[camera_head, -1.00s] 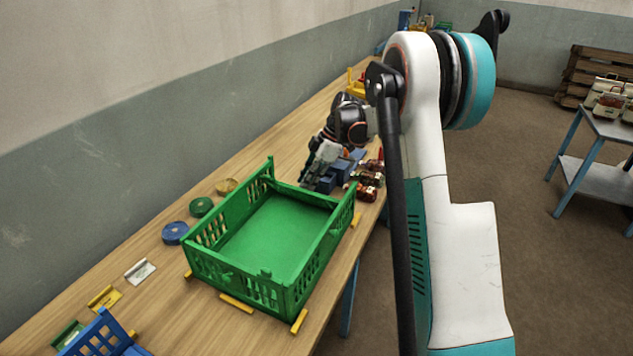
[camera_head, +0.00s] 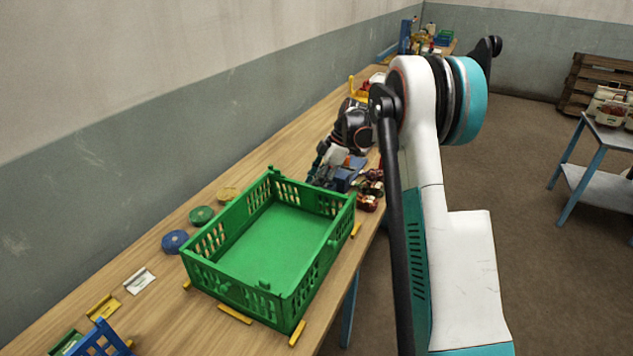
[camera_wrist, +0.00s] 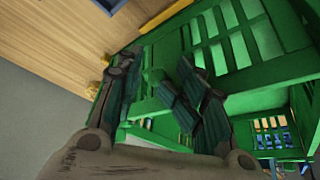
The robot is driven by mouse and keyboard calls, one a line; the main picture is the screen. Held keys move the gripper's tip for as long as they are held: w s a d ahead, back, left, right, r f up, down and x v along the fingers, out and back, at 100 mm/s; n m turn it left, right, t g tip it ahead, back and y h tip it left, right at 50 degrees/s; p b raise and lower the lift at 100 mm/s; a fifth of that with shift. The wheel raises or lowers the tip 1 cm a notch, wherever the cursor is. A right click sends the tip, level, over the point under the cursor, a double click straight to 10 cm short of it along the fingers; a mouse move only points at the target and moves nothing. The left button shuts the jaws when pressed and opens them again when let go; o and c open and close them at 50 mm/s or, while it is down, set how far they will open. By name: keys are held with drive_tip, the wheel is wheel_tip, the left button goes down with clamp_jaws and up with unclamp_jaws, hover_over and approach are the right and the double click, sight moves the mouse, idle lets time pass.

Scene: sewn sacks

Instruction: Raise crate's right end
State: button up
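The green slotted crate (camera_head: 270,255) stands on the wooden table in the head view. Its far end panel (camera_head: 318,197), next to my gripper, stands upright between the side walls. The near end and both long sides are also up. My gripper (camera_head: 320,170) is just beyond that far panel, partly hidden by it. In the wrist view the two dark fingers (camera_wrist: 157,68) are spread apart, with green crate parts (camera_wrist: 245,75) behind and between them. Nothing is clearly clamped; whether a finger touches the panel I cannot tell.
Yellow blocks (camera_head: 236,314) lie around the crate's base on the table (camera_head: 175,305). Blue (camera_head: 174,240) and green (camera_head: 201,215) discs lie to its left. Red-brown items (camera_head: 368,195) and a blue block (camera_head: 347,176) sit close to my gripper. A wall runs along the left.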

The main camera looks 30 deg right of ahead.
drive_tip(key=w+d+r+p, duration=0.2)
drive_tip(key=d+r, duration=0.1)
drive_tip(key=d, duration=0.3)
drive_tip(key=w+d+r+p, duration=0.1)
drive_tip(key=d+r+p, duration=0.2)
drive_tip(key=d, duration=0.4)
drive_tip(key=shift+w+d+r+p, duration=0.25)
drive_tip(key=shift+w+r+p, duration=0.1)
drive_tip(key=shift+r, duration=0.45)
idle(0.7)
idle(0.4)
drive_tip(key=v, duration=1.2)
drive_tip(key=shift+w+a, duration=0.1)
